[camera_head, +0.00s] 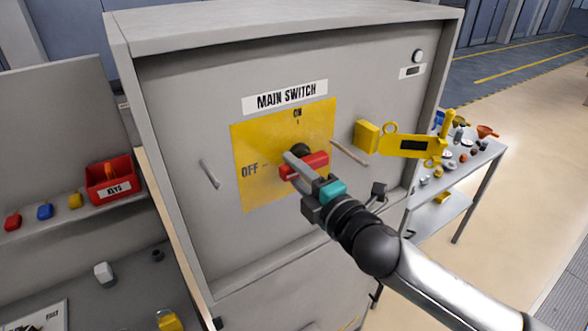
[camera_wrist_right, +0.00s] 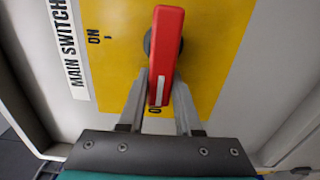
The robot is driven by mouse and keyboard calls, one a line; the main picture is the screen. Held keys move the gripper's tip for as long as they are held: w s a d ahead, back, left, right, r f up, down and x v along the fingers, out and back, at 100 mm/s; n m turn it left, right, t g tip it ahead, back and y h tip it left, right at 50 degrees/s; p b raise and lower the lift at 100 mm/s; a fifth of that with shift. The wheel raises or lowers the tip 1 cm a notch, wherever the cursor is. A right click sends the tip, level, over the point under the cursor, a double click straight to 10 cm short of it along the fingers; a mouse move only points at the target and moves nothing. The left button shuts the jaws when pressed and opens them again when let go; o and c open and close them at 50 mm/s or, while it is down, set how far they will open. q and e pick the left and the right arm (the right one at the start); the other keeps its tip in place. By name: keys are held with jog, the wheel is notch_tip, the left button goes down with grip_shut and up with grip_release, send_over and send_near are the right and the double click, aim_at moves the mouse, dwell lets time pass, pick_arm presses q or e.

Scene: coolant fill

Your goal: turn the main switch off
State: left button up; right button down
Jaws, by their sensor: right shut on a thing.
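The main switch has a red handle (camera_head: 313,162) on a yellow plate (camera_head: 254,142) on the grey cabinet's front. ON is printed at the plate's top and OFF at its left. The handle lies roughly level, in line with OFF. In the right wrist view the handle (camera_wrist_right: 167,50) stands between the two fingers, its white line at the end by the partly hidden OFF lettering. My right gripper (camera_head: 298,165) is shut on the handle; it also shows in the right wrist view (camera_wrist_right: 160,92). My left gripper is not in view.
A yellow hasp-like piece (camera_head: 405,145) sticks out at the cabinet's right. A side table (camera_head: 478,172) with small items stands beyond it. At left, a red KEYS box (camera_head: 111,178) and coloured padlocks (camera_head: 45,211) sit on a shelf. Floor at right is open.

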jog(key=c, duration=0.6)
grip_release()
jog(key=b+v, duration=0.4)
jog(key=v, duration=1.1)
jog(key=shift+d, duration=0.1)
